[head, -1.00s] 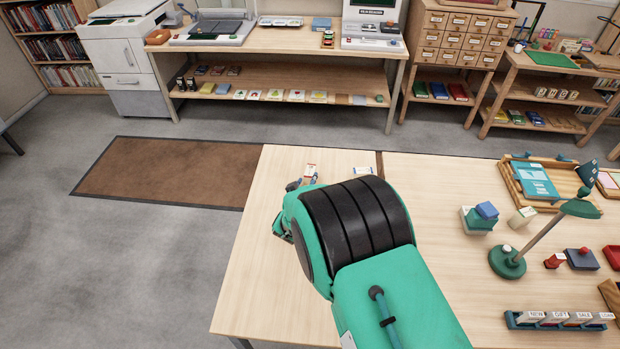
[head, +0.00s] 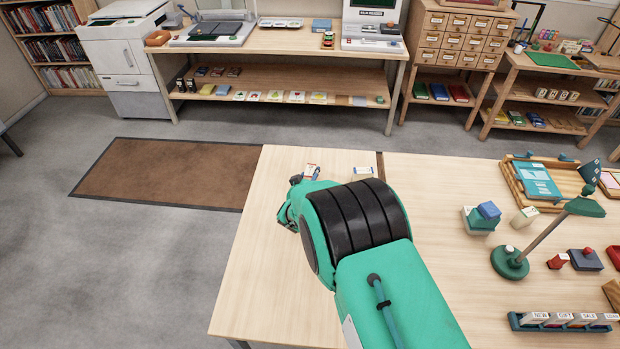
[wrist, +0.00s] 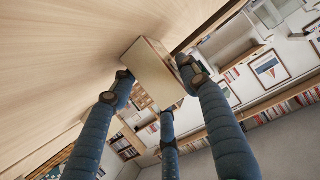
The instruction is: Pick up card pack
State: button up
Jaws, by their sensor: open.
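A small upright white and red box, seemingly the card pack (head: 311,171), stands near the far edge of the light wooden table. My gripper (head: 297,182) is beside it at the left in the head view, mostly hidden behind my green and black wrist. In the wrist view, a pale box (wrist: 150,75), likely the same pack, sits between the spread blue fingers of my gripper (wrist: 160,82). The fingers are open, with their tips close around the box. I cannot tell whether any tip touches it.
A small pale item (head: 363,170) stands right of the pack, partly behind my arm. Farther right are stacked boxes (head: 482,218), a green lamp (head: 510,262), a wooden tray (head: 512,178) and a stamp rack (head: 562,322). The table's left part is clear.

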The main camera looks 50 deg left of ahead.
aim_at(313, 166)
jog(key=c, duration=0.9)
jog(key=shift+o, duration=0.2)
jog(key=shift+r+p, duration=0.3)
jog(key=shift+r, duration=0.45)
notch_tip(313, 166, up, 2)
jog(key=shift+r+p, duration=0.2)
jog(key=shift+p, duration=0.2)
jog(key=s+d+p, duration=0.1)
jog(key=s+d, duration=0.3)
jog(key=d, duration=0.3)
jog(key=s+d+r+p, duration=0.1)
jog(key=s+d, duration=0.3)
jog(key=d, duration=0.2)
jog(key=shift+d, duration=0.4)
jog(key=shift+s, duration=0.1)
